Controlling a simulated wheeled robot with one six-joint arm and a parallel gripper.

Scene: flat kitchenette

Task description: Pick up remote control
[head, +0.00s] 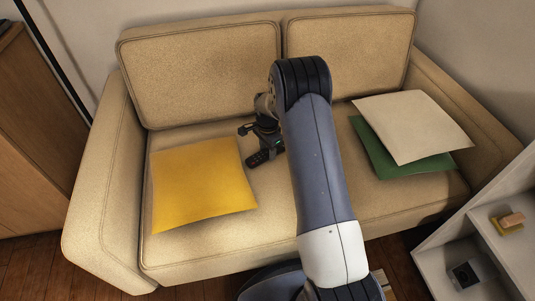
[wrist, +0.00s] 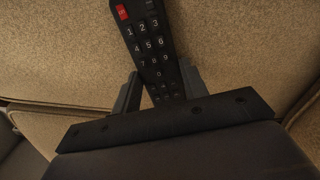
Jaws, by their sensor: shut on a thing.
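The remote control (head: 264,156) is dark and lies at the middle of the tan sofa seat in the head view, just right of the yellow cushion. In the wrist view the remote control (wrist: 150,42) shows its number keys and a red button near its top end. My gripper (wrist: 160,90) is shut on the remote, with one finger on each side of its lower part. In the head view my gripper (head: 266,143) is small and partly hidden by my arm. I cannot tell whether the remote touches the seat.
A yellow cushion (head: 203,184) lies left of the remote on the sofa (head: 200,75). A cream cushion (head: 412,125) overlaps a green cushion (head: 385,158) at the right. A white shelf (head: 440,262) with small items stands at the lower right. A wooden cabinet (head: 40,130) stands at the left.

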